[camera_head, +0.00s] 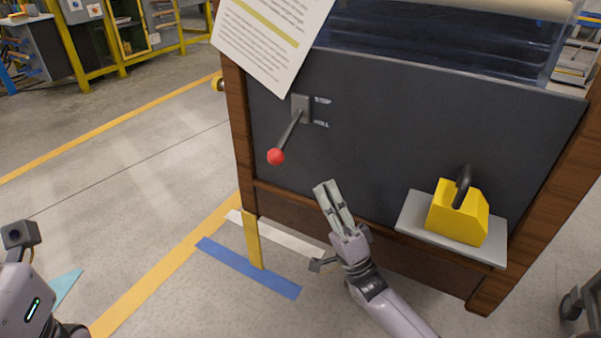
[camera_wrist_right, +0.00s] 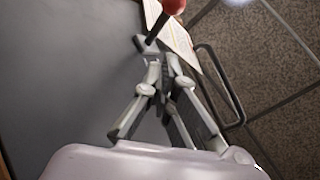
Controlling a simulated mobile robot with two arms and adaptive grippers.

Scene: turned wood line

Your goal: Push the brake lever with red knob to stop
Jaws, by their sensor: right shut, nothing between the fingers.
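The brake lever (camera_head: 290,130) is a thin dark rod with a red knob (camera_head: 276,156) at its end. It comes out of a small grey plate (camera_head: 301,108) on the dark front panel and slants down and to the left. Small white labels stand beside the plate, one above the other. My right gripper (camera_head: 327,190) is shut and empty, below and to the right of the knob and apart from it. In the right wrist view the red knob (camera_wrist_right: 173,6) is at the top edge, beyond the fingertips. The left arm shows at the lower left; its fingers are not visible.
A yellow block with a dark handle (camera_head: 458,212) sits on a grey shelf (camera_head: 410,222) to the right of my right gripper. A paper sheet (camera_head: 268,40) hangs above the lever. Wooden posts (camera_head: 240,135) frame the panel. The floor at left is open.

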